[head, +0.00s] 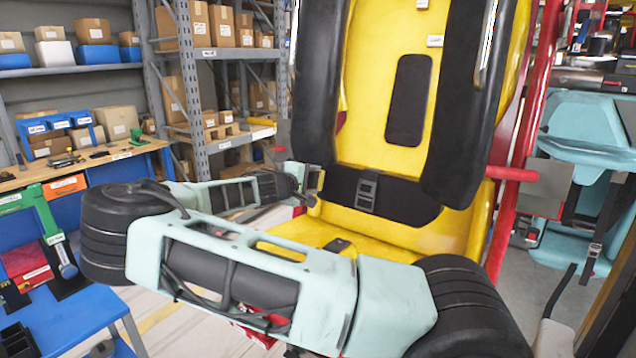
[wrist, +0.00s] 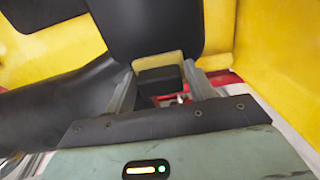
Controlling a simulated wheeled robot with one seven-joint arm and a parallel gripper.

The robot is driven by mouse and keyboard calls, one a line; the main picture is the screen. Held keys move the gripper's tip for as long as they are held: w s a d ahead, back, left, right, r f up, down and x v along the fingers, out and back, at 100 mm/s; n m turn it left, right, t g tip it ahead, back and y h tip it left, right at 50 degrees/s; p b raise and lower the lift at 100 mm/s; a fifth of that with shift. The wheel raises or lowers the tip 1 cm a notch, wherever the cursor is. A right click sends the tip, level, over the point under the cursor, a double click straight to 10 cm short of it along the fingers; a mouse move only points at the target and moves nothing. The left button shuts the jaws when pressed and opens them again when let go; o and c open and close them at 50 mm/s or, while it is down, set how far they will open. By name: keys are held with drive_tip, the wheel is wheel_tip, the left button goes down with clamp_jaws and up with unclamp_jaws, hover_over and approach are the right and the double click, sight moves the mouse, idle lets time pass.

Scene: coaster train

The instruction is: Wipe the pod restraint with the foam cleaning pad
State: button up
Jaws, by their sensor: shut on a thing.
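The pod restraint is a pair of long black padded bars, the left (head: 318,85) and the right (head: 462,95), over a yellow seat (head: 400,40) in the head view. In the wrist view a black padded end (wrist: 150,28) fills the top middle, apparently part of the restraint. My gripper (wrist: 158,76) is shut on the foam cleaning pad (wrist: 158,61), which shows a tan-yellow face above a dark block. The pad's edge overlaps the black end in the picture; I cannot tell if they touch. In the head view my gripper (head: 313,179) is beside the lower end of the left bar.
A black lap belt with a buckle (head: 366,192) crosses the seat. Red frame tubes (head: 518,150) stand at the right. Metal shelving (head: 200,70) with boxes and a wooden workbench (head: 90,160) are behind at the left. A blue table (head: 80,315) stands at lower left.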

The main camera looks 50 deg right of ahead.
drive_tip(key=shift+w+a, duration=0.1)
idle(0.3)
drive_tip(key=shift+p+v, duration=0.7)
drive_tip(key=shift+v, duration=2.25)
drive_tip(key=shift+a+r, duration=0.1)
drive_tip(key=shift+p+v, duration=0.45)
drive_tip(key=shift+v, duration=0.9)
